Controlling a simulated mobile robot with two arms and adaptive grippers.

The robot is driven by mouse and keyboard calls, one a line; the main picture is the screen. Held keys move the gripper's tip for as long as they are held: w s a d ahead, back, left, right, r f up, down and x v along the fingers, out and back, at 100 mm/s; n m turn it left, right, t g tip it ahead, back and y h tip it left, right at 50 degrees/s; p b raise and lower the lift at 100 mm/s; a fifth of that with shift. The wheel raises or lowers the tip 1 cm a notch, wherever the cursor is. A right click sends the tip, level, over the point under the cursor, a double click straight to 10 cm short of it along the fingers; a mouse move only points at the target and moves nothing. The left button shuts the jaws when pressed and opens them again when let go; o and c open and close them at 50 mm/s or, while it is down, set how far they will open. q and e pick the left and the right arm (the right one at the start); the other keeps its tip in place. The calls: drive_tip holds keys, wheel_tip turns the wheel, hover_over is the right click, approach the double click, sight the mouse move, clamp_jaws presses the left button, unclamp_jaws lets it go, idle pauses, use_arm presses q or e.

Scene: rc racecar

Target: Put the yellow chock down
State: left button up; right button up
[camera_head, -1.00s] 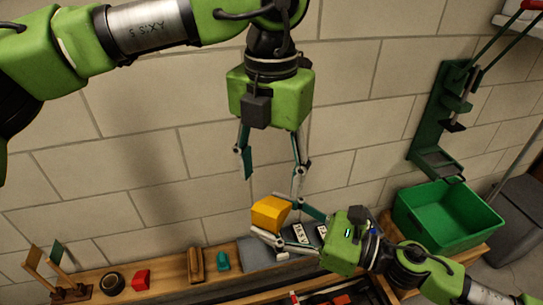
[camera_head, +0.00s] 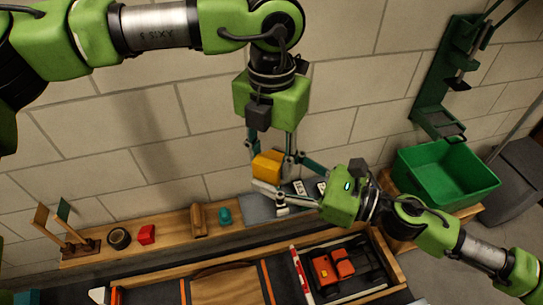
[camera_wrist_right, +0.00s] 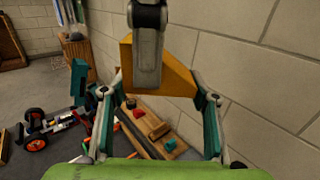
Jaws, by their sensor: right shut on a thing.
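The yellow chock (camera_head: 268,165) is held in the air by my right gripper (camera_head: 275,187), shut on it, above the wooden shelf. In the right wrist view the chock (camera_wrist_right: 180,80) sits beyond a grey middle finger, with teal-padded side fingers of the right gripper (camera_wrist_right: 155,110) to its left and right. My left gripper (camera_head: 270,150) hangs down from above, its visible fingers apart and empty. In the head view its fingers overlap the chock's top region and their tips are partly hidden; I cannot tell whether they touch it.
The wooden shelf (camera_head: 165,231) holds a black roll (camera_head: 119,238), a red block (camera_head: 146,234), a brown block (camera_head: 198,220) and a teal piece (camera_head: 225,216). A grey plate (camera_head: 257,207) lies below the right gripper. A green bin (camera_head: 445,178) stands right. A red car (camera_head: 332,268) lies in front.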

use_arm(q)
drive_tip(key=c, duration=0.3)
drive_tip(key=shift+c, duration=0.8)
use_arm(e)
drive_tip(key=o, duration=1.2)
drive_tip(key=shift+o, duration=0.2)
